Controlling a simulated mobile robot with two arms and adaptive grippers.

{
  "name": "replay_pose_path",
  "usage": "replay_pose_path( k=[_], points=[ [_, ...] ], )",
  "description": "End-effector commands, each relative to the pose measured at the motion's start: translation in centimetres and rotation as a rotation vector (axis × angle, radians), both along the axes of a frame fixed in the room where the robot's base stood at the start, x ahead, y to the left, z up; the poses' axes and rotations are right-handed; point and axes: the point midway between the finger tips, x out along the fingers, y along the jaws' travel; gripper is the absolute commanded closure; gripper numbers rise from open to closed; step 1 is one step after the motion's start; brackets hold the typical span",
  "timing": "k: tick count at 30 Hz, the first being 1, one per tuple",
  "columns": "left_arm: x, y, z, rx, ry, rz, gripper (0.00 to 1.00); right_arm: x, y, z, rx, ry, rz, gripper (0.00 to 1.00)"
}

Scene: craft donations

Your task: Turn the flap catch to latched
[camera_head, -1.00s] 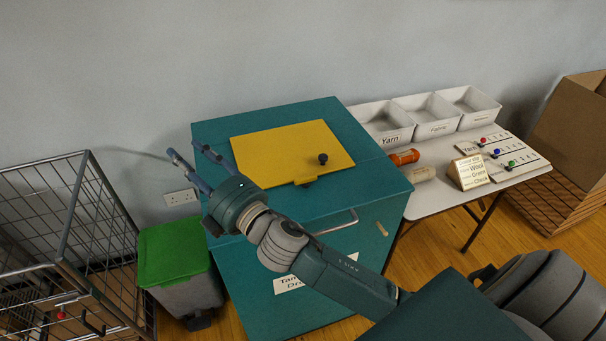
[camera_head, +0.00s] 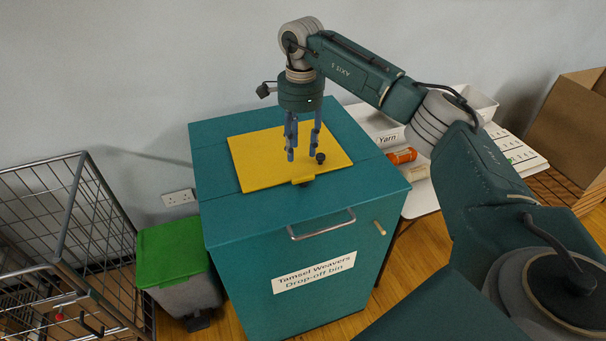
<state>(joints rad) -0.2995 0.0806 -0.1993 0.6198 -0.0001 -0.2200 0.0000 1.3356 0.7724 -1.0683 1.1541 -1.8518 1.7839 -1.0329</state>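The teal drop-off bin (camera_head: 228,217) has a yellow flap (camera_head: 262,168) lying flat on its top. A dark round knob (camera_head: 320,158) stands on the flap's right part. A small yellow tab (camera_head: 302,180) sits at the flap's front edge, with a dark piece (camera_head: 304,186) just under it. Which part is the catch, and how it is turned, I cannot tell for sure. My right gripper (camera_head: 303,155) points down over the flap, its fingers apart and nothing between them. Its right finger is close to the knob; contact is unclear. My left gripper is out of view.
A green-lidded bin (camera_head: 172,250) and a wire cage (camera_head: 62,230) stand left. A white table (camera_head: 421,198) with trays stands right, partly behind my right arm.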

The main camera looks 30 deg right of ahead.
Motion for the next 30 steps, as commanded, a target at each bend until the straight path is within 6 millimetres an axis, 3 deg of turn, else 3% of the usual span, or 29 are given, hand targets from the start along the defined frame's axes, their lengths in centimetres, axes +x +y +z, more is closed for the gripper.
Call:
replay_pose_path(
  k=[5, 15, 21, 30],
  points=[
    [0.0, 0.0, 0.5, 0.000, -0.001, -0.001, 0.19, -0.4, -1.1, -0.6, -0.025, 0.019, -0.006, 0.60],
    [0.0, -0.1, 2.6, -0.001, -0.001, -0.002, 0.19, -0.5, -0.9, -6.7, -0.022, 0.020, -0.006, 0.60],
    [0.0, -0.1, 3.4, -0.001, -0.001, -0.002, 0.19, -0.4, -0.8, -9.4, -0.021, 0.016, -0.005, 0.60],
    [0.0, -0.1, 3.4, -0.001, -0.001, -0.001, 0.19, -0.3, -0.9, -10.5, -0.021, 0.013, -0.005, 0.60]
  ],
)
